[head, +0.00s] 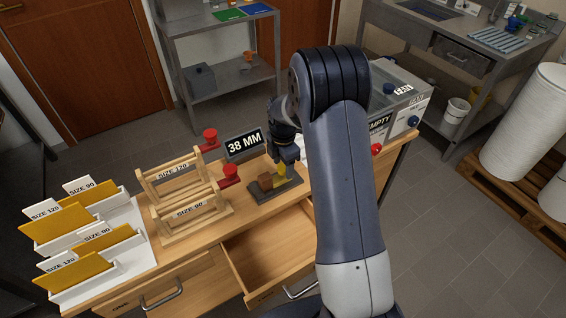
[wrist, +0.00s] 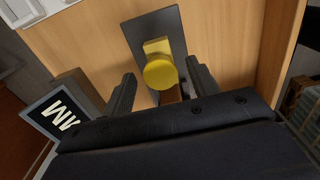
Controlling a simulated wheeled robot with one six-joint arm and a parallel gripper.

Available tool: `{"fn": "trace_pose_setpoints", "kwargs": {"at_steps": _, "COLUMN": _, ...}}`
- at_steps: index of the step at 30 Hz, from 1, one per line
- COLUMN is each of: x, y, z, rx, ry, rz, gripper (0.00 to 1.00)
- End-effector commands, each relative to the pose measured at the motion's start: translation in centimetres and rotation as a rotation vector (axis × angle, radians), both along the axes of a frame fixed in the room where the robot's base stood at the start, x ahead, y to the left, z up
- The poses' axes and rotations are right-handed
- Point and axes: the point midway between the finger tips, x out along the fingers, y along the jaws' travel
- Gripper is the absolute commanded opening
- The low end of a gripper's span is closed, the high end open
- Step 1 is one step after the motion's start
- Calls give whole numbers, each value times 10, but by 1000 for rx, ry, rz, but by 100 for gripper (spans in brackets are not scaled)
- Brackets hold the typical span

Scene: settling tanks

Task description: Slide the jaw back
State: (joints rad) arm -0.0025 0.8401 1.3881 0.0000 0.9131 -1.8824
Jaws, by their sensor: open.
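The fixture is a dark base plate (head: 289,188) on the wooden bench, bearing a brown block (head: 265,181) and a yellow jaw (head: 282,171). In the wrist view the dark plate (wrist: 142,27) runs up from the picture's middle, and the yellow jaw (wrist: 157,47) with its round knob (wrist: 161,73) shows on it. My gripper (head: 285,158) is over the yellow jaw, pointing down. In the wrist view my gripper (wrist: 162,78) is open, with one finger on each side of the knob and gaps showing. The brown block is mostly hidden behind the knob there.
A "38 MM" sign (head: 244,144) stands just behind the fixture. White card holders (head: 90,281) fill the left end. A drawer (head: 265,255) is open in front.

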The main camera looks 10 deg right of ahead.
Motion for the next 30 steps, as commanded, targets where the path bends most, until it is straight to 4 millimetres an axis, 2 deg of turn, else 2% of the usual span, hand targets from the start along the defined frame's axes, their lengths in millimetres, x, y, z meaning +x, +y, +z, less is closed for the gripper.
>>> {"fn": "trace_pose_setpoints", "kwargs": {"at_steps": 5, "x": 0, "y": 0, "z": 0, "rx": 0, "ry": 0, "rz": 0, "gripper": 56}}
{"fn": "trace_pose_setpoints", "kwargs": {"at_steps": 26, "x": 0, "y": 0, "z": 0, "rx": 0, "ry": 0, "rz": 0, "gripper": 0}}
{"fn": "trace_pose_setpoints", "kwargs": {"at_steps": 30, "x": 0, "y": -1, "z": 0, "rx": 0, "ry": -1, "rz": 0, "gripper": 0}}
